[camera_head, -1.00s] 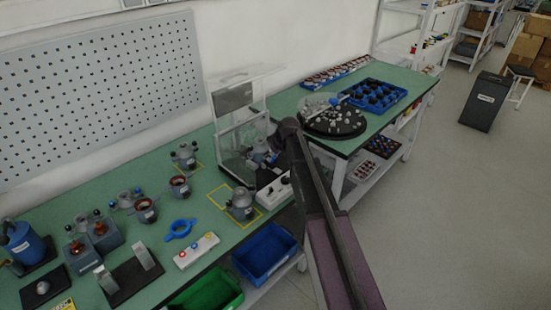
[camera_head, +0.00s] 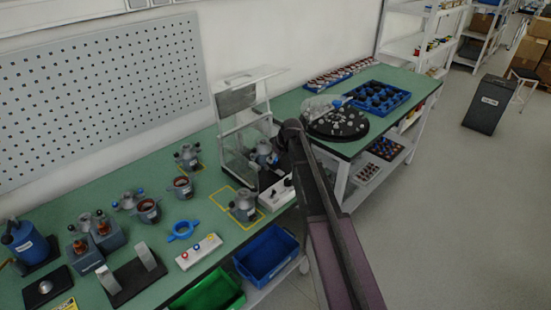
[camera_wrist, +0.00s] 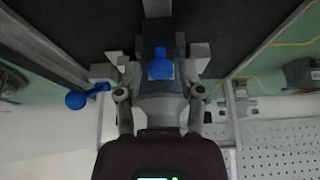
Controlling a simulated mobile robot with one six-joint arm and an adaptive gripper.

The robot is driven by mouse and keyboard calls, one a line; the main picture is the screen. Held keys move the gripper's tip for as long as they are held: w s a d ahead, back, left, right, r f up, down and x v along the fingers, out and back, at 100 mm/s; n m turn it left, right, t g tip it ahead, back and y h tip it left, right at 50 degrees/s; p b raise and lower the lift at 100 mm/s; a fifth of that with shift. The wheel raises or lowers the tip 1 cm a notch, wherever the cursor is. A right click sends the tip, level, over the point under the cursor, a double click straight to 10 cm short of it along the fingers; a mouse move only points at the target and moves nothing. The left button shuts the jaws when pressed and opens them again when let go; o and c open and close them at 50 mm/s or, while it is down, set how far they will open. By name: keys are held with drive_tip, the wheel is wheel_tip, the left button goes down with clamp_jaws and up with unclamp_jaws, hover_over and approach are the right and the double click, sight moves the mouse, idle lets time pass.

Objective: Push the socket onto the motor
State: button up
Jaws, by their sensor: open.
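In the head view a grey motor (camera_head: 263,149) stands in the clear-walled test station (camera_head: 231,156), partly hidden by the frame and my arm. My gripper is hidden there behind the arm and the station. In the wrist view my gripper (camera_wrist: 159,62) is open, with its fingers apart on either side of a blue piece (camera_wrist: 161,68) in front of a grey body. I cannot tell whether this blue piece is the socket, or whether the fingers touch it. A second blue knob (camera_wrist: 76,100) shows at the left of the wrist view.
A control box (camera_head: 276,194) with knobs and another motor (camera_head: 243,206) stand by the station. Several motor parts and a blue ring (camera_head: 183,230) lie on the green bench (camera_head: 80,202). A black round tray (camera_head: 338,128) and blue crate (camera_head: 376,97) stand at the back right.

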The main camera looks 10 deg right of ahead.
drive_tip(key=p+v, duration=0.5)
drive_tip(key=v, duration=0.1)
idle(0.5)
idle(0.4)
drive_tip(key=s+f+m+g+h, duration=0.1)
drive_tip(key=s+m+g, duration=0.1)
drive_tip(key=s, duration=1.3)
drive_tip(key=s+d+m+g+h, duration=0.1)
drive_tip(key=s+m, duration=0.4)
drive_tip(key=s, duration=1.1)
drive_tip(key=shift+d+f+g+h, duration=0.3)
drive_tip(key=shift+f+g+h, duration=0.05)
drive_tip(key=shift+g+h, duration=0.15)
